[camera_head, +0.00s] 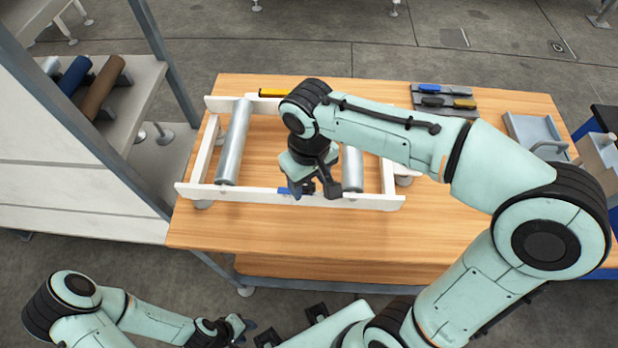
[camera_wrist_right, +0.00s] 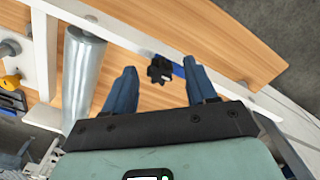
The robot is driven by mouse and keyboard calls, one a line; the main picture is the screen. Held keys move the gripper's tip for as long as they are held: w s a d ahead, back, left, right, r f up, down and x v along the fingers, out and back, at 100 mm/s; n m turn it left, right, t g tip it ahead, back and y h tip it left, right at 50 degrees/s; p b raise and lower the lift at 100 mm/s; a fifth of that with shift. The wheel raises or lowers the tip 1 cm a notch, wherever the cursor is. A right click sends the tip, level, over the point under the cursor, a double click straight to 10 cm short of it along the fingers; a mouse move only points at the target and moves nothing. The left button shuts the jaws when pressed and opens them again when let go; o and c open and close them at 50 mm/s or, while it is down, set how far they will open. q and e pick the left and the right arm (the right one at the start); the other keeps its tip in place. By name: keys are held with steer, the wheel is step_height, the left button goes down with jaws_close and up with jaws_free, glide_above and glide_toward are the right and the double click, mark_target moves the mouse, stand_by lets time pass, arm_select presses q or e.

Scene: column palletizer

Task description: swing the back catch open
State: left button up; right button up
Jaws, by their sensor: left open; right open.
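A white frame (camera_head: 240,190) with grey rollers lies on the wooden table. On its near rail is a blue catch (camera_head: 284,191), mostly hidden behind my right gripper. In the right wrist view the blue catch (camera_wrist_right: 178,70) has a black star knob (camera_wrist_right: 160,70) and sits by the white rail. My right gripper (camera_head: 314,189) is open over it, with the knob between its fingers in that view; contact cannot be told. A yellow bar (camera_head: 275,93) lies along the far rail. My left gripper (camera_head: 228,329) is open and empty, low in front of the table.
The table (camera_head: 300,236) is clear in front of the frame.

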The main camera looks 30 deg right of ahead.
jaws_close()
steer(key=c, duration=1.1)
jaws_free()
steer(key=shift+o, duration=0.2)
steer(key=shift+n, duration=0.3)
steer(key=n, duration=0.5)
steer(key=shift+r+p, duration=0.1)
steer(key=shift+p, duration=0.25)
arm_select(q)
steer(key=shift+w+r, duration=0.55)
steer(key=shift+r, duration=0.25)
arm_select(e)
steer(key=shift+n, duration=2.7)
steer(key=o, duration=1.1)
steer(key=shift+c, duration=0.2)
